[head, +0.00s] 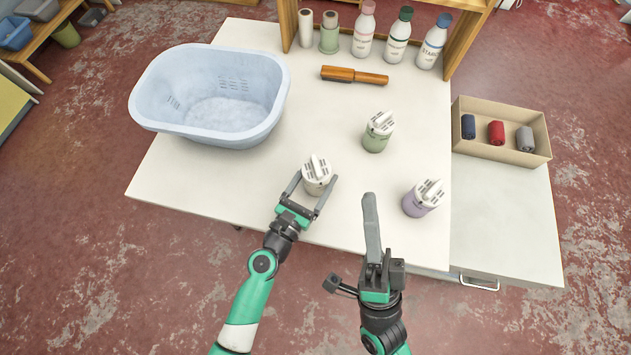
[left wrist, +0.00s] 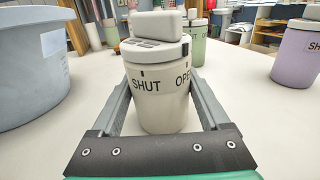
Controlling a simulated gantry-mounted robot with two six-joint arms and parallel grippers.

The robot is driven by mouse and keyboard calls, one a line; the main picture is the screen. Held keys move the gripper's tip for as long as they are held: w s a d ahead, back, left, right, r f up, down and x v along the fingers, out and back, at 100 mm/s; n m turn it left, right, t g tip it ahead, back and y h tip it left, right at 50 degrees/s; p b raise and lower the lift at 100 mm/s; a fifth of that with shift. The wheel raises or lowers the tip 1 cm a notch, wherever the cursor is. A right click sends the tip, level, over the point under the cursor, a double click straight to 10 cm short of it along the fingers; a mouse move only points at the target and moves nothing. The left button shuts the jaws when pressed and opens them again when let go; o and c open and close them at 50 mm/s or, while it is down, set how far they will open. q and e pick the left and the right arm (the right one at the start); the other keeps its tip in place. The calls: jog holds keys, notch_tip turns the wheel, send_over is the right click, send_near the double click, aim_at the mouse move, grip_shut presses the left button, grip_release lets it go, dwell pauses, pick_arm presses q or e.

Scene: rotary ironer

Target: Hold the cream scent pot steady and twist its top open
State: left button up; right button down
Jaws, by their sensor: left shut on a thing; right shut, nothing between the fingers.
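The cream scent pot (head: 316,181) stands upright near the table's front edge, with a white ridged top (head: 317,166). My left gripper (head: 308,194) is shut on its body, one finger on each side. In the left wrist view the cream pot (left wrist: 160,101) shows the words SHUT and OPE, the last partly cut off at its edge. A dark mark on the top's rim sits toward the OPEN side, and a small mark is above SHUT. My right gripper (head: 370,222) is shut and empty, pointing up the picture, right of the cream pot and apart from it.
A green pot (head: 376,133) and a lilac pot (head: 421,200) stand to the right. A blue basket (head: 211,95) is at left. A box (head: 501,148) with rolled cloths is at right.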

aim_at(317, 168)
jog(key=s+a+f+n+g+y, duration=0.1)
jog(key=a+f+n+g+y, duration=0.35)
jog(key=n, duration=1.05)
jog(key=a+f+n+g+y, duration=0.4)
jog(key=f+n+g, duration=0.15)
jog(key=n, duration=1.05)
notch_tip(317, 168, down, 5)
jog(key=w+d+n+h, duration=0.2)
jog(key=d+n+h, duration=0.1)
jog(key=n+h, duration=0.1)
jog(key=w+a, duration=0.2)
jog(key=w, duration=0.7)
jog(key=shift+a+r, duration=0.15)
jog(key=shift+r, duration=0.2)
